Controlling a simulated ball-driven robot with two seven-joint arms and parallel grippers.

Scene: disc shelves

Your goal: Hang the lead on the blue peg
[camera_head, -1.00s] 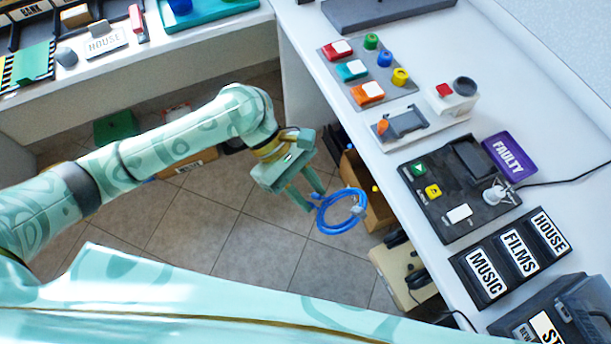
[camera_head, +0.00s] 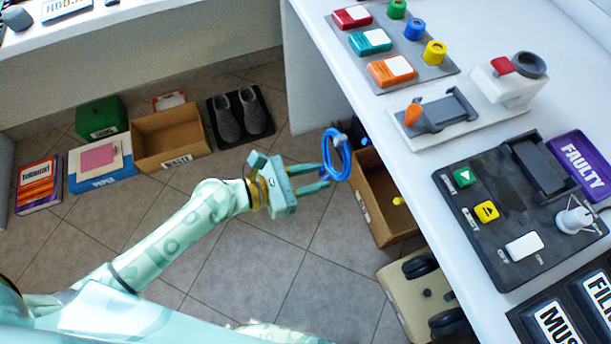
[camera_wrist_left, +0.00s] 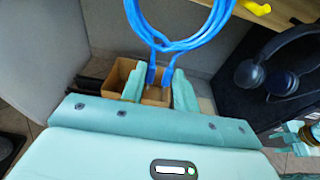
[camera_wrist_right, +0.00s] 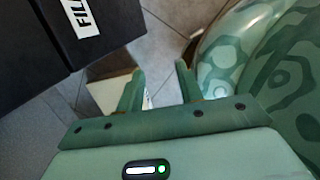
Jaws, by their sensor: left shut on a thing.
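The lead (camera_head: 345,160) is a blue coiled loop. My left gripper (camera_head: 323,179) is shut on it and holds it in the air beside the counter's front edge. In the left wrist view the loop (camera_wrist_left: 180,45) hangs across the top, with its ends between the fingers (camera_wrist_left: 155,84). A small blue bit (camera_head: 365,141) shows just right of the coil under the counter; I cannot tell whether it is the blue peg. A yellow peg (camera_head: 397,201) sits farther along under the counter edge. My right gripper (camera_wrist_right: 159,82) is open and empty, in its wrist view only.
The counter (camera_head: 330,58) carries button panels and a black device (camera_head: 500,200). Below it are a cardboard box (camera_head: 390,228) and a beige case (camera_head: 410,290).

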